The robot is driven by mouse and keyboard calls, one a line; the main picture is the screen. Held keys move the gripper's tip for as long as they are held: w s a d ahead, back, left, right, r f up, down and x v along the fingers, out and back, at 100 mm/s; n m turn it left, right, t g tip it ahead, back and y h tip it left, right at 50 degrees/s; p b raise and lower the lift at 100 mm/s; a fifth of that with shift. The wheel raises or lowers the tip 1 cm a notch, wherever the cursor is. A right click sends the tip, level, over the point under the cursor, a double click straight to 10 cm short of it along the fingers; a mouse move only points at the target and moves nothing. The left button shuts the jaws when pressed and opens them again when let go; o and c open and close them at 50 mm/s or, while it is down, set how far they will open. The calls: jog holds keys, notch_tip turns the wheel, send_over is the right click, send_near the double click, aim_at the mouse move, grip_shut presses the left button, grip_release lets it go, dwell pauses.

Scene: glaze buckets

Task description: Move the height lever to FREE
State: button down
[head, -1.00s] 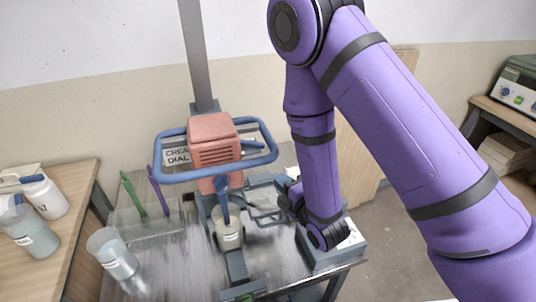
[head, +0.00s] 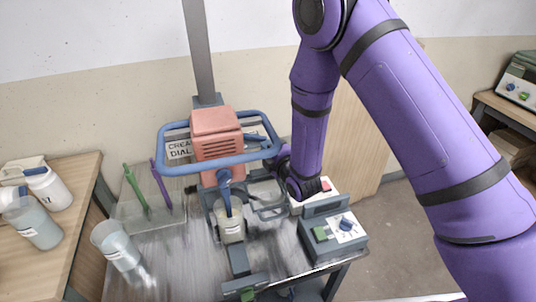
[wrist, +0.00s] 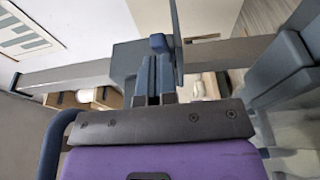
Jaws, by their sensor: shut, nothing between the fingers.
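The mixer has an orange motor head (head: 217,135) inside a blue ring guard (head: 195,167), in front of a grey column (head: 199,50). A blue bar (head: 254,138) shows at the right of the head; I cannot tell if it is the height lever, and no FREE mark is readable. My gripper (head: 276,152) is beside the ring's right side, its tips partly hidden. In the wrist view my gripper (wrist: 158,65) is shut and empty. A dark blue upright part (wrist: 178,45) stands close beside the fingertips; I cannot tell whether they touch.
A bucket (head: 231,222) stands under the mixer with a blue stirrer in it. A control box (head: 332,238) with a green button and blue knob is at the right. A clear beaker (head: 117,247) and tools in a tray (head: 150,213) are left. A sign (head: 180,149) hangs behind.

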jog(key=shift+w+d, duration=0.1)
jog(key=shift+w, duration=0.15)
jog(key=shift+w+d, duration=0.1)
jog(key=shift+w+d+n+g+y, duration=0.1)
jog(key=shift+w+n+g+y, duration=0.2)
jog(key=shift+n+y, duration=0.15)
jog(key=shift+w+d+y, duration=0.1)
jog(key=shift+y, duration=0.15)
jog(key=shift+w+d+n+g+y, duration=0.25)
jog(key=shift+w+n+g+y, duration=0.25)
jog(key=shift+n+g+y, duration=0.1)
jog(key=shift+w+d+n+g+y, duration=0.15)
jog(key=shift+w+n+g+y, duration=0.8)
jog(key=shift+w, duration=0.35)
jog(key=shift+w+d+n+g+y, duration=0.15)
jog(key=shift+w+n+g+y, duration=0.6)
jog(key=shift+w+g, duration=0.4)
jog(key=shift+w, duration=0.1)
